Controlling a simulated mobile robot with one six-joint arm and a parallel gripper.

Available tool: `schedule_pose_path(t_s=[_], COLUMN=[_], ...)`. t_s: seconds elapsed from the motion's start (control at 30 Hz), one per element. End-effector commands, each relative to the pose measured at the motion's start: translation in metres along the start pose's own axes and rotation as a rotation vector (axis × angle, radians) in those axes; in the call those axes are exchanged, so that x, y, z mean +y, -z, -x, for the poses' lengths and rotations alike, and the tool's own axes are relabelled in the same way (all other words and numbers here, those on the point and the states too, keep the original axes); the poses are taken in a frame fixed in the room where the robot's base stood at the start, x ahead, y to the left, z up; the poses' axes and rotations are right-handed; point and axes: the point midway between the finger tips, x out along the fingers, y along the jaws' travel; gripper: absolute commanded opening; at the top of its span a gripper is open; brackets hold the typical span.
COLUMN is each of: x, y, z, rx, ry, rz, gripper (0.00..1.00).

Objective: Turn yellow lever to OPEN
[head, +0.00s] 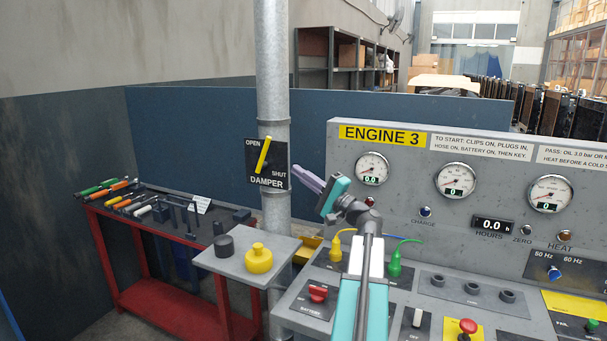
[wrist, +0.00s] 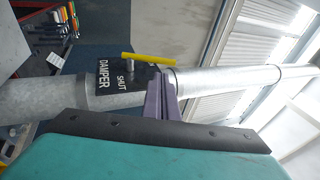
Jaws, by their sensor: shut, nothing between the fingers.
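The yellow lever (head: 263,155) is on a black plate (head: 281,179) marked OPEN, SHUT and DAMPER, fixed on the grey vertical pipe. The lever stands nearly upright, its top leaning slightly right, between the OPEN word at upper left and SHUT at lower right. My gripper (head: 295,169) has its purple fingers shut and empty, just right of the plate. In the wrist view the fingertips (wrist: 157,74) appear close to the yellow lever (wrist: 146,58), near its upper end. I cannot tell whether they touch it. The OPEN word is not visible there.
The metal pipe (head: 272,75) rises behind the plate. The ENGINE 3 panel (head: 470,210) with gauges stands right of my arm. A red tool bench (head: 150,279) is at left.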

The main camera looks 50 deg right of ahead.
Motion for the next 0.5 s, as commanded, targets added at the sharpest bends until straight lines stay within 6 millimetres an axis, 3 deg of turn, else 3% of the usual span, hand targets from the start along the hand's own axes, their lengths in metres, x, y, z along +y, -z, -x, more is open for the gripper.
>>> schedule_pose_path(t_s=[0.5], x=[-0.002], y=[0.000], z=[-0.078], rx=[-0.002], ry=[0.000], rz=[-0.003], gripper=[0.00])
